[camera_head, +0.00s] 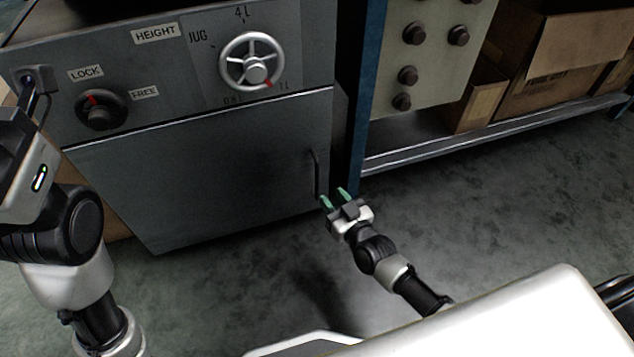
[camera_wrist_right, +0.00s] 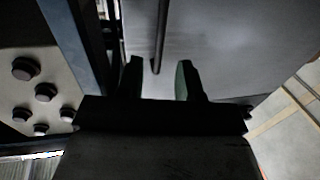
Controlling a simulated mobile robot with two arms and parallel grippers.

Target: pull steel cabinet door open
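The grey steel cabinet door (camera_head: 210,175) is shut, below the control panel. Its thin dark vertical handle (camera_head: 315,174) is near the door's right edge. The handle also shows in the right wrist view (camera_wrist_right: 160,35), between the two fingers in the picture. My right gripper (camera_head: 335,197) is open, with green-tipped fingers just below the handle's lower end. I cannot tell whether the fingers touch the door or handle. My left arm (camera_head: 60,220) is at the left edge; its gripper (camera_head: 32,90) is partly seen by the panel's left end, and its fingers are unclear.
The panel has a handwheel (camera_head: 252,62) and a LOCK/FREE knob (camera_head: 101,110). A blue-framed shelf (camera_head: 367,85) with cardboard boxes (camera_head: 563,60) and a bolted plate (camera_head: 425,50) stands close right of the cabinet. The floor (camera_head: 450,190) before the shelf is clear.

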